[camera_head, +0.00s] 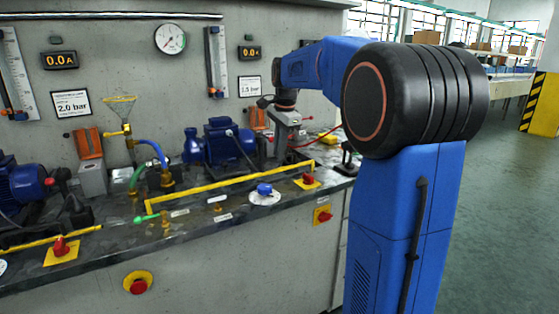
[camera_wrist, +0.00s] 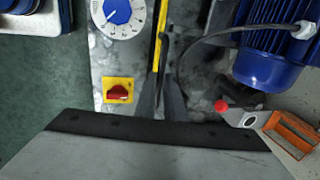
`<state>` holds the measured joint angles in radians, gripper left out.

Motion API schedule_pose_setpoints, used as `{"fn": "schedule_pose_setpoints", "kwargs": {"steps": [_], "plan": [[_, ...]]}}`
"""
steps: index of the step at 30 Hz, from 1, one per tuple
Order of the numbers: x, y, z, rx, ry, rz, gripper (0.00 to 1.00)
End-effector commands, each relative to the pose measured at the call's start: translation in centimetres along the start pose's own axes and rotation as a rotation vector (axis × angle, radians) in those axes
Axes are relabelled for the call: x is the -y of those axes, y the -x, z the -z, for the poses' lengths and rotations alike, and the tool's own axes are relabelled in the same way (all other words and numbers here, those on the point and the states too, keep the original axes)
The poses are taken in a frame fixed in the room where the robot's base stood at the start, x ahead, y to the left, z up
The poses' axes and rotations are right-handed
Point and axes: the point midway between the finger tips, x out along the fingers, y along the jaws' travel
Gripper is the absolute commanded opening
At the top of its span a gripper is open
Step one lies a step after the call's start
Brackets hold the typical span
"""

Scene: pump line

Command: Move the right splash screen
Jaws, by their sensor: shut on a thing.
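The right splash screen shows as a long yellow bar (camera_head: 230,187) along the front of the bench, before the blue pump. In the wrist view the yellow bar (camera_wrist: 160,35) runs down to my gripper (camera_wrist: 161,88), whose two dark fingers are close together and shut on it near one end. In the head view my gripper hangs from my arm over the right part of the bench. Its fingertips are hard to make out there, and I cannot tell whether the screen touches the bench.
A blue pump (camera_head: 222,142) stands behind the bar. A dial with a blue knob (camera_head: 264,194) and a red switch on a yellow plate (camera_head: 307,181) sit in front.

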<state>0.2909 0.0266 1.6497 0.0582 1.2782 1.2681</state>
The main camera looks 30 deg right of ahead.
Motion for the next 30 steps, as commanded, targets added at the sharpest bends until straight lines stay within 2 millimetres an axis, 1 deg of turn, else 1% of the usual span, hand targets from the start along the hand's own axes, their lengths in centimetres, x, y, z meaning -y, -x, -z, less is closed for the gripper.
{"fn": "schedule_pose_setpoints", "kwargs": {"steps": [1,5,9,12,15,18,21,26,30], "plan": [[0.4,1.5,0.0,-0.001,0.0,0.005,0.0],[1.2,5.6,0.0,-0.001,0.001,0.006,0.0],[2.1,10.2,0.0,-0.001,0.001,0.006,0.0],[2.7,13.1,0.0,-0.001,0.0,0.005,0.0],[3.2,15.5,0.0,-0.001,0.0,0.005,0.0],[3.5,17.5,0.0,-0.001,0.0,0.004,0.0],[3.9,19.1,0.0,-0.001,-0.001,0.003,0.0],[4.2,20.9,0.0,-0.001,0.0,0.002,0.0],[4.3,21.6,0.0,0.0,0.0,0.002,0.0]]}}
